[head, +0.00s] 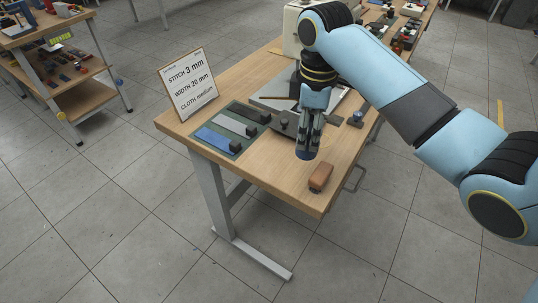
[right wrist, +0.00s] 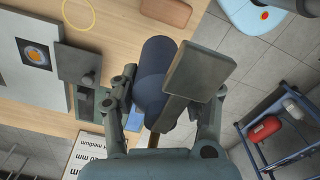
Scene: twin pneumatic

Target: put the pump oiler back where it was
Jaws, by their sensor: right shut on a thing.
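The pump oiler (right wrist: 154,75) is a dark blue cylinder with a thin brown spout at its lower end in the right wrist view. My right gripper (right wrist: 158,88) is shut on it, with a finger on each side. In the head view, the oiler's blue end (head: 305,154) shows below my right gripper (head: 311,128), over the front part of the wooden table (head: 275,178). Whether it touches the table I cannot tell. A thin yellow ring (right wrist: 78,14) lies on the tabletop, apart from the oiler in the wrist picture. My left gripper is not in view.
A brown block (head: 320,177) lies near the front right corner. A green tray (head: 228,144) with dark and blue pieces and a sign (head: 187,84) stand to the left. Bare wood lies around the block.

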